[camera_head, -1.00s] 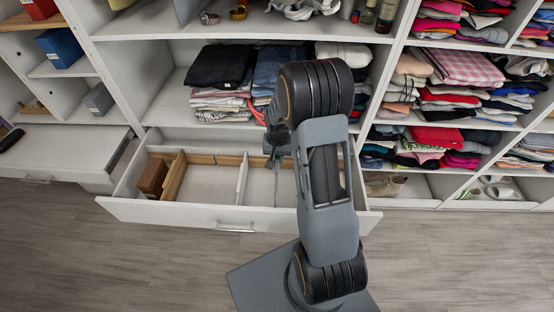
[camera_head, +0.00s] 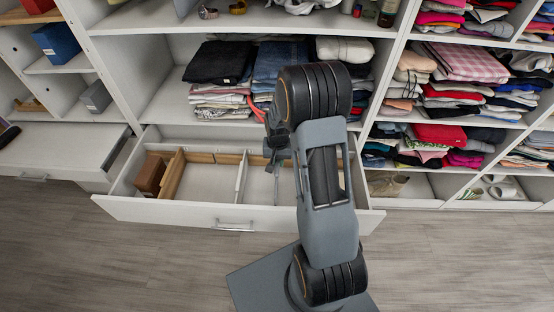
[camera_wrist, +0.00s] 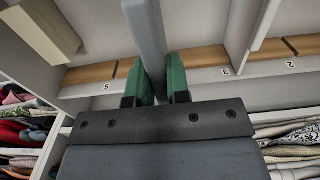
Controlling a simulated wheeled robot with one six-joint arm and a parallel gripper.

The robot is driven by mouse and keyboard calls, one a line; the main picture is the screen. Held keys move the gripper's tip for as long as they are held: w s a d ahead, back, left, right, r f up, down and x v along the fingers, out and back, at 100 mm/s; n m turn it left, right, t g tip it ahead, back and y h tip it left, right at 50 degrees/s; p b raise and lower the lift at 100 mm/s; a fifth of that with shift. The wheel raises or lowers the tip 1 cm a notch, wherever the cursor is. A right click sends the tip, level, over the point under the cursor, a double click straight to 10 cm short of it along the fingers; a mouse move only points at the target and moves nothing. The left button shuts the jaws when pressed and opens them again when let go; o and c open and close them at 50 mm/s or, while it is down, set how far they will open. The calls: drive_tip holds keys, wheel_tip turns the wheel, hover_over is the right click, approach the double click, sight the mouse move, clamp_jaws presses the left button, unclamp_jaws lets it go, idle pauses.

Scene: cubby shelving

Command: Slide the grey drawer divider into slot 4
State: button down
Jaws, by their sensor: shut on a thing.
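The grey drawer divider (camera_wrist: 146,38) is a thin upright panel between the green fingers of my gripper (camera_wrist: 163,82) in the wrist view. My gripper is shut on it. In the head view the divider (camera_head: 276,186) shows as a narrow grey strip over the open drawer (camera_head: 170,207), below my gripper (camera_head: 277,160), which my arm partly hides. In the wrist view a slotted wooden rail (camera_wrist: 205,57) bears labels 5 (camera_wrist: 107,85), 3 (camera_wrist: 226,71) and 2 (camera_wrist: 291,64). My gripper covers the part between 5 and 3; no label 4 shows. I cannot tell whether the divider touches the rail.
A white divider (camera_head: 241,176) stands in the drawer left of the grey one. A wooden divider (camera_head: 173,176) and a brown box (camera_head: 150,174) are at the drawer's left end. Folded clothes (camera_head: 220,87) lie on the shelf above. The drawer floor (camera_head: 207,184) between the dividers is bare.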

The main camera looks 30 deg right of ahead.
drive_tip(key=shift+f+b, duration=0.7)
drive_tip(key=shift+f, duration=0.5)
drive_tip(key=shift+f+b, duration=3.15)
drive_tip(key=shift+f, duration=0.9)
drive_tip(key=c, duration=1)
unclamp_jaws()
wheel_tip(320, 180, up, 14)
drive_tip(key=shift+f+p, duration=0.1)
drive_tip(key=shift+p, duration=0.9)
